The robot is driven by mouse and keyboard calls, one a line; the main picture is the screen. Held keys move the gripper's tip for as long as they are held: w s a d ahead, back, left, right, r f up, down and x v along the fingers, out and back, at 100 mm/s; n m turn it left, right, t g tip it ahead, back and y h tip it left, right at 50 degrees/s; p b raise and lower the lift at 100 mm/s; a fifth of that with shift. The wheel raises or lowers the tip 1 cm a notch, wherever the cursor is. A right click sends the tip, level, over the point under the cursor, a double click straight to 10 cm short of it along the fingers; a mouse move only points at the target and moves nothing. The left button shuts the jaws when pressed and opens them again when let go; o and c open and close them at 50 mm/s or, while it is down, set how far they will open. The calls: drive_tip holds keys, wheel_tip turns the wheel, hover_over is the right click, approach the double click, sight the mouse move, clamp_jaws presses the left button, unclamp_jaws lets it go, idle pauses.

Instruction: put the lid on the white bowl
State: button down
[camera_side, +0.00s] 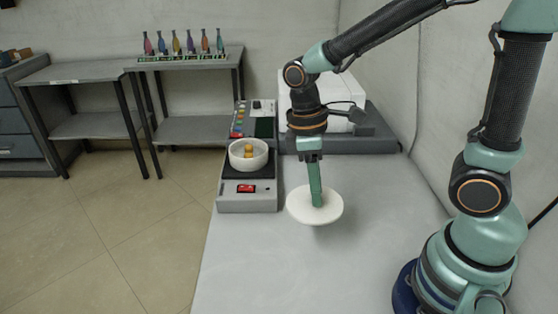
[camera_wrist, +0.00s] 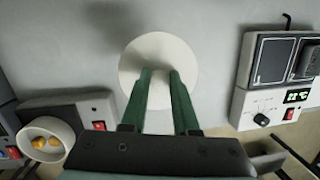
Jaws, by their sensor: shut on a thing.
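The lid is a flat white disc (camera_side: 301,208), and it also fills the middle of the wrist view (camera_wrist: 158,55). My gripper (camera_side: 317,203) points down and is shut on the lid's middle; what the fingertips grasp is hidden. The fingers also show in the wrist view (camera_wrist: 160,76). A shadow under the lid suggests it is held above the table. The white bowl (camera_side: 249,163) stands to the left of the lid, on a grey device. It is uncovered, with orange-yellow balls inside, and shows at the lower left of the wrist view (camera_wrist: 68,140).
The grey device (camera_side: 235,200) under the bowl has a red display. A white box-shaped machine (camera_side: 300,110) stands behind my gripper. The table (camera_side: 300,275) is clear in front. In the wrist view, another device with a dial (camera_wrist: 270,100) stands at the right.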

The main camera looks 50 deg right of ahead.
wheel_tip(320, 180, up, 6)
drive_tip(key=shift+r, duration=0.1)
drive_tip(key=shift+w+d+r, duration=0.1)
drive_tip(key=shift+w+r, duration=0.05)
drive_tip(key=w+d+f+m, duration=0.3)
drive_tip(key=w+d+m, duration=0.2)
drive_tip(key=w+m, duration=0.15)
drive_tip(key=s+a+r+n, duration=0.1)
drive_tip(key=s, duration=0.1)
drive_tip(key=s+a+r+n, duration=0.1)
drive_tip(key=s+a+n, duration=0.1)
drive_tip(key=s+a+r+n, duration=0.1)
drive_tip(key=s+a+n, duration=0.1)
drive_tip(key=shift+s+r+n, duration=0.2)
drive_tip(key=shift+r+n, duration=0.05)
drive_tip(key=shift+s+a+f+n, duration=0.1)
drive_tip(key=shift+s+f+n, duration=0.1)
drive_tip(key=shift+f+n, duration=0.1)
wheel_tip(320, 180, down, 19)
drive_tip(key=shift+f, duration=0.15)
drive_tip(key=shift+f, duration=0.15)
drive_tip(key=c, duration=0.7)
unclamp_jaws()
